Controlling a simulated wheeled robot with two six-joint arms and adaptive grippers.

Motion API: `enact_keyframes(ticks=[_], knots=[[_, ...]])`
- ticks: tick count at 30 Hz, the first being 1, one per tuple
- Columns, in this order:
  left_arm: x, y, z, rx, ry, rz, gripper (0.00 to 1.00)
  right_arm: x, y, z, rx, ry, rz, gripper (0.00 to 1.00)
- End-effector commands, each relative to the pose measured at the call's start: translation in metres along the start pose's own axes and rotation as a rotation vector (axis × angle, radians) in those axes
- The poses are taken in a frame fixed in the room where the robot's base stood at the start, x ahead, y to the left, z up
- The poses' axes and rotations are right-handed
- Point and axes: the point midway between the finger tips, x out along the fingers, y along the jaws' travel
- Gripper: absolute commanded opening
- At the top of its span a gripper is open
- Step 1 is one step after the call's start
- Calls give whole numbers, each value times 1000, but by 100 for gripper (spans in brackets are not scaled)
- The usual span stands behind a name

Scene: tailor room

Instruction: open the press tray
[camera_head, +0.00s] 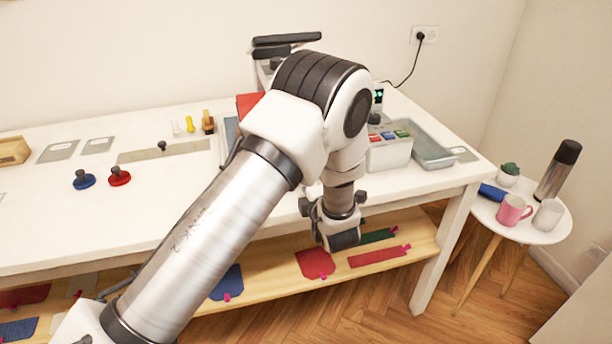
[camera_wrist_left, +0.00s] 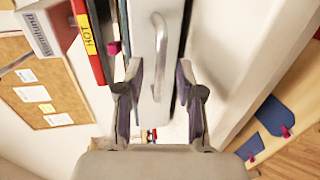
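The press stands at the back right of the white table, largely hidden behind my left arm in the head view. Its black upper part (camera_head: 285,42) and a small green-lit display (camera_head: 378,96) show. In the left wrist view, a pale grey front, apparently the press tray (camera_wrist_left: 172,20), carries a light curved handle (camera_wrist_left: 160,50). My left gripper (camera_wrist_left: 159,76) is open, one finger on each side of the handle's near end, with gaps visible. In the head view its fingers are hidden by my wrist. My right gripper is not in view.
A grey bin (camera_head: 390,152) with coloured items and a clear tray (camera_head: 432,148) stand right of my arm. Blue (camera_head: 83,180) and red (camera_head: 119,176) knobs sit on the left. A red folder (camera_wrist_left: 88,40) stands near the handle. A lower shelf (camera_head: 270,277) holds fabric pieces.

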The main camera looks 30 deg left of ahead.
Motion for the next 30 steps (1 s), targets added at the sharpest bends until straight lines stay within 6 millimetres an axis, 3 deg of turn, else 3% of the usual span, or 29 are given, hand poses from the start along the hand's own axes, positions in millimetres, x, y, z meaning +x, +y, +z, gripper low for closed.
enact_keyframes(ticks=[6, 13, 14, 16, 17, 30], knots=[[28, 0, -1, 3, 1, -3, 37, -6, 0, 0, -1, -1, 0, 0], [30, -1, -1, 5, -1, -3, 37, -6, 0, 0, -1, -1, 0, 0], [30, -1, -1, 5, -1, -3, 30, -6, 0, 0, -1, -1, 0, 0], [30, -1, -1, 5, -1, -3, 5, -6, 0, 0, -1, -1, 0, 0], [30, -1, -1, 5, -1, -3, 0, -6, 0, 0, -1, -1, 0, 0], [30, -4, -2, 6, 2, -6, 0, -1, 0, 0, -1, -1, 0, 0]])
